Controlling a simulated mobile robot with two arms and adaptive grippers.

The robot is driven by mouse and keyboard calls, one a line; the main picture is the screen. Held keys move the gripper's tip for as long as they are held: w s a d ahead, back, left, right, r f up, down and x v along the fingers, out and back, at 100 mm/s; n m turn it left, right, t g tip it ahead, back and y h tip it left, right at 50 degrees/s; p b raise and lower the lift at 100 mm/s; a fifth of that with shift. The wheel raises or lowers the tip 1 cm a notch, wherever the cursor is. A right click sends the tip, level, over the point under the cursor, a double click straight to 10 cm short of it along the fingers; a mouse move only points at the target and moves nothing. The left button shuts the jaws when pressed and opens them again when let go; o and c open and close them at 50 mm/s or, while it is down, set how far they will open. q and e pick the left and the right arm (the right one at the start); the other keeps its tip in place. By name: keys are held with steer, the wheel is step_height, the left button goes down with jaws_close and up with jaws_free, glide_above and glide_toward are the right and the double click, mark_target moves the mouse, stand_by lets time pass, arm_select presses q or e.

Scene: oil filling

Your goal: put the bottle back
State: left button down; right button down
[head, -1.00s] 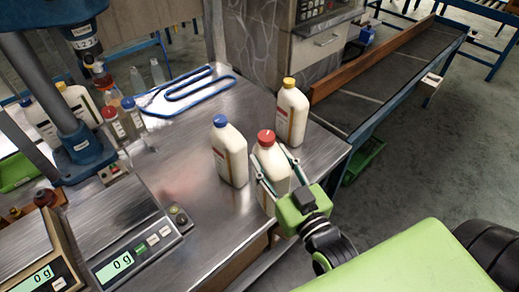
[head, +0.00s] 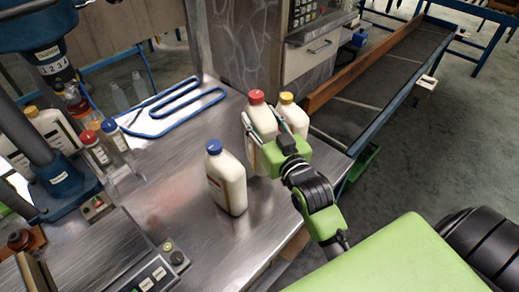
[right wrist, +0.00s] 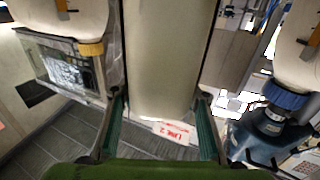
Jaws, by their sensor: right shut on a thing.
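The white bottle with a red cap (head: 262,117) is held between the fingers of my right gripper (head: 270,134) at the table's right side. In the right wrist view this bottle (right wrist: 170,60) fills the middle between the two fingers. I cannot tell whether its base touches the table. A yellow-capped bottle (head: 293,116) stands just right of it, partly hidden by it and the gripper. A blue-capped bottle (head: 227,180) stands upright nearer, to the left. The yellow-capped bottle (right wrist: 80,18) and the blue-capped bottle (right wrist: 291,60) flank it in the wrist view. My left gripper is not in view.
The metal table (head: 165,190) is clear between the blue-capped bottle and the scale (head: 150,280). A machine column with several bottles stands left. A conveyor (head: 385,75) is beyond the table's right edge.

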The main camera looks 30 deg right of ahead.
step_height(320, 180, down, 2)
steer(key=shift+f, duration=0.25)
step_height(320, 180, down, 4)
steer(key=shift+r, duration=0.1)
steer(key=c, duration=1.2)
jaws_free()
steer(key=shift+s+f, duration=0.1)
steer(key=shift+f, duration=0.25)
steer(key=shift+a, duration=0.1)
steer(key=shift+s+r, duration=0.1)
